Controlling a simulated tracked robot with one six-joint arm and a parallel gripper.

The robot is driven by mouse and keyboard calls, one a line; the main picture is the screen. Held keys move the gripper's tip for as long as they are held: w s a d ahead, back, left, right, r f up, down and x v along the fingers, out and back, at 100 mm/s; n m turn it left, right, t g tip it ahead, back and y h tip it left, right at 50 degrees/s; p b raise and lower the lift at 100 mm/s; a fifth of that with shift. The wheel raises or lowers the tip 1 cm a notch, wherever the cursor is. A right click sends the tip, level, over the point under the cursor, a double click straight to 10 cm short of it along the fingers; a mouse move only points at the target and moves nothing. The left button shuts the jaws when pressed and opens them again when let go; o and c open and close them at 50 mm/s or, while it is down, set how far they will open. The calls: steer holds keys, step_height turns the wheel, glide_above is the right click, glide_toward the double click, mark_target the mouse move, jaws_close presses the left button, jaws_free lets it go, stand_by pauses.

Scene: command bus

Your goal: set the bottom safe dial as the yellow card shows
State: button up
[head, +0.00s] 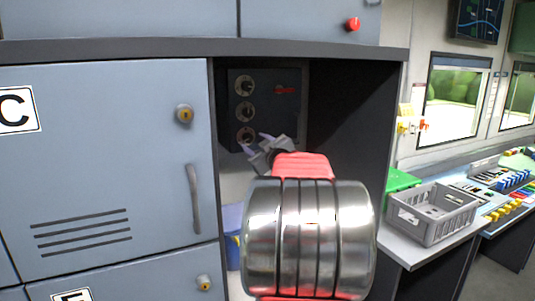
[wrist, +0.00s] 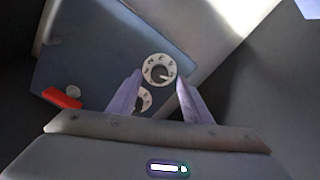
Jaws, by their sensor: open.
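The dark grey safe (head: 270,112) sits inside the open cabinet bay, with three round dials in a column. The bottom dial (head: 245,135) is the lowest; in the wrist view, which is turned round, it is the upper white-ringed dial (wrist: 159,69). Letters ring it, too small to read surely, and a dark mark points to the lower right. My gripper (head: 257,143) is open, just below the dial in the head view. In the wrist view its fingertips (wrist: 160,78) lie on either side of the dial; contact cannot be told. I cannot make out the yellow card.
The safe's red handle (head: 284,90) is beside the top dial. The middle dial (head: 245,111) lies partly behind a finger in the wrist view (wrist: 143,99). The bay's dark right wall (head: 350,120) is close to my arm. A grey crate (head: 432,213) stands on the right counter.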

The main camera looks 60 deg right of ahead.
steer(key=v, duration=0.9)
steer(key=shift+s, duration=0.25)
steer(key=shift+a+f, duration=0.1)
steer(key=shift+f, duration=0.1)
